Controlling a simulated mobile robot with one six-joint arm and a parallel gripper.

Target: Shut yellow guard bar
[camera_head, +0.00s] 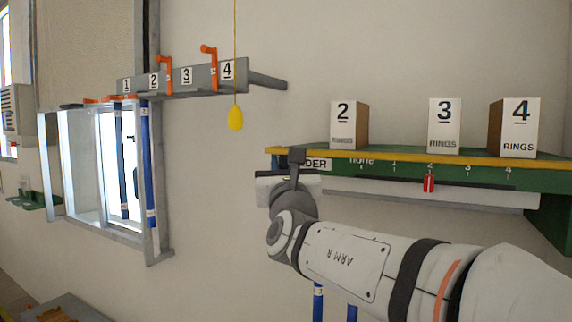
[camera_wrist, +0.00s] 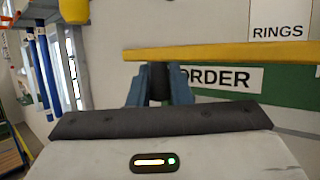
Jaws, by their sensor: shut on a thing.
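The yellow guard bar (camera_head: 400,155) is a long, thin bar running level along the front of the green shelf in the head view. In the wrist view the bar (camera_wrist: 240,53) crosses the upper right, its left end just past my fingers. My gripper (camera_head: 297,156) is at the left end of the bar, near the ORDER label. In the wrist view my gripper's blue-grey fingers (camera_wrist: 158,82) are shut at the bar, with a dark piece between them. The exact contact is partly hidden.
Boxes marked 2 (camera_head: 343,125), 3 (camera_head: 445,126) and 4 (camera_head: 520,127) stand on the shelf. A red tag (camera_head: 429,183) sits at mark 2 below. A yellow pull (camera_head: 235,118) hangs at the left, near a numbered rack (camera_head: 207,77) with orange hooks.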

